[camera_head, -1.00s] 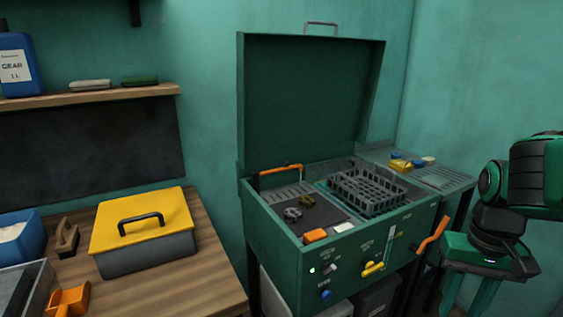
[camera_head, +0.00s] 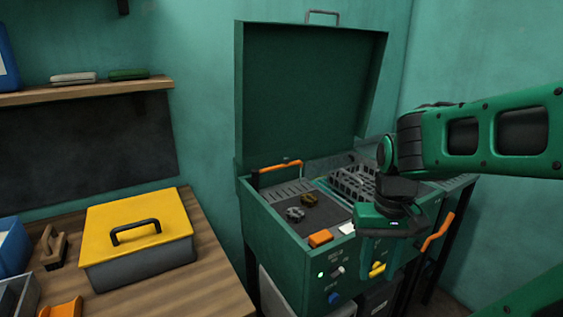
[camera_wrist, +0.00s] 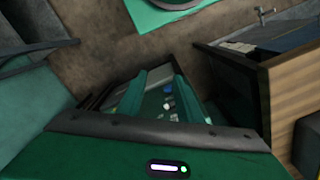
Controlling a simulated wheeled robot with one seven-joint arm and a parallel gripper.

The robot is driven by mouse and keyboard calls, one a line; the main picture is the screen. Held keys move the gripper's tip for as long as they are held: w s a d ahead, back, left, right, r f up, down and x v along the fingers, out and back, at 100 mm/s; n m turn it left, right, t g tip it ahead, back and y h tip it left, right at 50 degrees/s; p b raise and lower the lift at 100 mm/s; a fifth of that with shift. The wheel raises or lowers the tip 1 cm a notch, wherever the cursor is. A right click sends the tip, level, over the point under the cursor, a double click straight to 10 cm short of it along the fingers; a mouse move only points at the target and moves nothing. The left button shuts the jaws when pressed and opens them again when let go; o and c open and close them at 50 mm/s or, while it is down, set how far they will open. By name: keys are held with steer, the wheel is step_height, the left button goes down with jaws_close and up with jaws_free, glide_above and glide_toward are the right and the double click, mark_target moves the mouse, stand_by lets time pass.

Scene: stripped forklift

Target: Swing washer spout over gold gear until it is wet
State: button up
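The green parts washer (camera_head: 275,225) stands with its lid (camera_head: 305,95) raised. Its orange-handled spout (camera_head: 276,167) lies along the back left of the basin, apart from the gears. The dark gold gear (camera_head: 313,200) lies on the dark mat behind a grey gear (camera_head: 294,214); I cannot tell if it is wet. My gripper (camera_head: 376,262) points down at the washer's front right, far from the spout. In the wrist view the fingers (camera_wrist: 160,85) are apart with nothing between them; the washer's front panel shows beyond.
A black basket (camera_head: 352,180) sits in the basin, partly behind my arm. An orange block (camera_head: 320,238) is on the front rim and an orange lever (camera_head: 438,232) sticks out at the right. A yellow-lidded box (camera_head: 140,250) stands on the wooden bench.

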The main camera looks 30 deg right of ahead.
steer(key=w+d+f+n+t+y, duration=0.1)
steer(key=w+n+t, duration=0.2)
steer(key=w, duration=0.9)
steer(key=w+d+n+t+y, duration=0.1)
steer(key=w+n, duration=0.3)
steer(key=w, duration=0.9)
steer(key=w+d+f+n+t+y, duration=0.1)
steer(key=w+n+t+y, duration=0.1)
steer(key=w, duration=1)
steer(key=shift+w+f+n+t, duration=0.2)
steer(key=shift+n+t, duration=0.2)
steer(key=shift+t, duration=0.25)
steer(key=shift+w+f+n+t, duration=0.1)
steer(key=shift+w+n+t, duration=0.1)
steer(key=shift+n+t, duration=0.35)
steer(key=w+d+t+y, duration=0.1)
steer(key=w+d+t, duration=0.3)
steer(key=w, duration=0.3)
steer(key=t, duration=0.5)
glide_toward(286, 158)
steer(key=shift+m, duration=0.25)
steer(key=x, duration=1)
steer(key=shift+w+f, duration=0.15)
steer(key=shift+w, duration=0.05)
